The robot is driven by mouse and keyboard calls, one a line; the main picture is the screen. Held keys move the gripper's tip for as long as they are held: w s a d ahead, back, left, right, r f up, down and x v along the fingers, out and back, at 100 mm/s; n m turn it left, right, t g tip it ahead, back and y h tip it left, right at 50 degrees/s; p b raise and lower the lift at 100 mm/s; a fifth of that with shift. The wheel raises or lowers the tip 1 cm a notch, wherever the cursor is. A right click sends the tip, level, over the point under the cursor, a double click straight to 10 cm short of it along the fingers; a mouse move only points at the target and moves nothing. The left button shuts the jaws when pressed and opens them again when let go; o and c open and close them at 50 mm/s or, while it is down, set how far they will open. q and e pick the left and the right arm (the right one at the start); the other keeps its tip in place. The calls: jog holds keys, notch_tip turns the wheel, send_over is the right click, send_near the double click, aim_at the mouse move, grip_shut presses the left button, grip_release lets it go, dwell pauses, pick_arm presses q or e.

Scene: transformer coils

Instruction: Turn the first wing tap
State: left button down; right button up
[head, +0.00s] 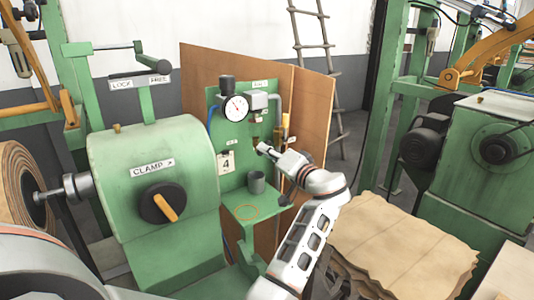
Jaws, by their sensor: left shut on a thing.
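The wing tap (255,140) seems to be the small brass-coloured fitting below the valve block on the green panel (214,104). It is small and mostly hidden by my left gripper, so its wing's angle cannot be told. My left gripper (262,149) is at the panel, coming from the lower right, with its tips shut on the tap. My right gripper is not in view.
A pressure gauge (236,108) is above the gripper, with pipes (276,112) beside it. The green clamp machine (150,160) is at left; stacked brown sheets (400,245) lie at right.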

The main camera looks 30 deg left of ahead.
pick_arm(q)
jog(key=m+p, duration=0.4)
jog(key=m, duration=0.3)
jog(key=shift+r+m, duration=0.15)
jog(key=shift+m, duration=0.25)
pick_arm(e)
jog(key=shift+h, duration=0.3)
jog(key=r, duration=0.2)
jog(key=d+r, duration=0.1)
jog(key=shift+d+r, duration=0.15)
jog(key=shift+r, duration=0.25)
pick_arm(q)
jog(key=c, duration=2.1)
grip_release()
jog(key=shift+c, duration=0.2)
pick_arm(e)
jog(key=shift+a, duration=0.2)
